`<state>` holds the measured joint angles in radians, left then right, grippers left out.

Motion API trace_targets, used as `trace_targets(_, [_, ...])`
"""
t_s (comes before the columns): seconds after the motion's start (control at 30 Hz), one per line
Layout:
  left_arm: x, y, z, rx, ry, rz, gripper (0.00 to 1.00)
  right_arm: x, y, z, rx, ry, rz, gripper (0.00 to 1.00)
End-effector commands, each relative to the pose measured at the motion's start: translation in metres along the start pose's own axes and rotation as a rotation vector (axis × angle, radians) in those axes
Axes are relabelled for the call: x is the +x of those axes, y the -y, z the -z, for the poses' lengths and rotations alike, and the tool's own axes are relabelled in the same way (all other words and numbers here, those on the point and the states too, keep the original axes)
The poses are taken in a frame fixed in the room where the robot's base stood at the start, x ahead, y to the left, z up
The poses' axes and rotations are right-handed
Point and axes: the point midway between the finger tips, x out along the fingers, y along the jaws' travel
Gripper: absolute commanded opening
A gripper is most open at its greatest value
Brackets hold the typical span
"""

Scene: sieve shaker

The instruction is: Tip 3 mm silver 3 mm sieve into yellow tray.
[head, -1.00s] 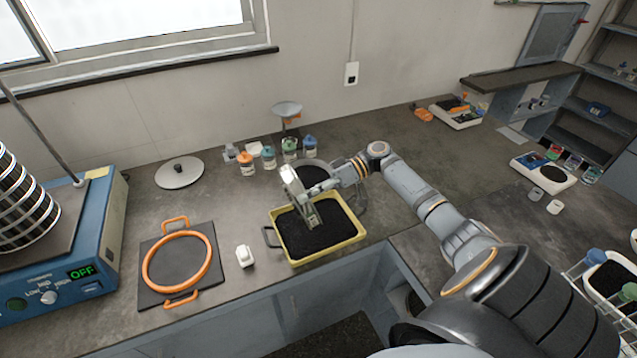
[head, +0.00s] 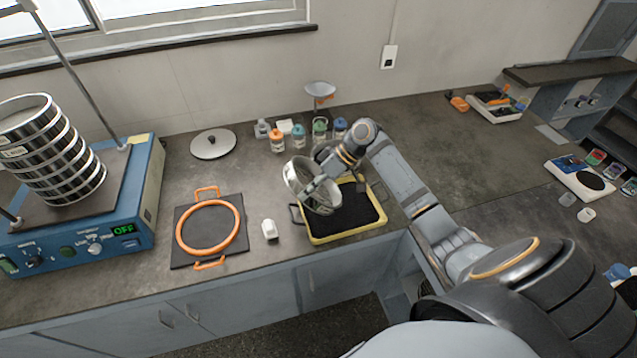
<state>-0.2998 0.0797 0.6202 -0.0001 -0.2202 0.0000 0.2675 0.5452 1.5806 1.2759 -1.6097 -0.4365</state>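The yellow tray (head: 347,235) stands on the bench and holds a layer of black material. A silver round sieve (head: 297,180) is tilted steeply over the tray's back left part. My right gripper (head: 318,181) reaches in from the right and appears shut on the sieve's rim; its fingers are partly hidden by the sieve. I cannot tell whether anything is left in the sieve. My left gripper is not in view.
A blue shaker (head: 143,205) with stacked sieves (head: 68,170) stands at left, its display reading OFF. An orange ring on a dark plate (head: 181,262), a small white object (head: 269,229), a grey lid (head: 213,144) and several jars (head: 277,140) surround the tray.

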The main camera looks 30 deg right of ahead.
Motion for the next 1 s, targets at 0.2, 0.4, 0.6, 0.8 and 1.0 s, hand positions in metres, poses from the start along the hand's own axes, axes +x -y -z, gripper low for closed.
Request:
trace_targets(0.2, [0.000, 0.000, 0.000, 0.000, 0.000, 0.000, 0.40, 0.002, 0.000, 0.001, 0.000, 0.014, -0.017, 0.00])
trace_targets(0.4, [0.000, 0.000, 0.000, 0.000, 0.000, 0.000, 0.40, 0.012, 0.002, 0.002, -0.006, 0.055, -0.057, 0.00])
trace_targets(0.6, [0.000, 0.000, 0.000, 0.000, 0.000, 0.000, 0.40, 0.041, 0.002, 0.001, -0.007, 0.201, -0.202, 0.00])
trace_targets(0.8, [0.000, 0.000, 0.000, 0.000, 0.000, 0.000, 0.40, 0.054, -0.001, -0.001, -0.007, 0.290, -0.292, 0.00])
trace_targets(1.0, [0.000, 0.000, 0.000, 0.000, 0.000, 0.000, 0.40, 0.054, -0.002, -0.002, -0.006, 0.297, -0.300, 0.00])
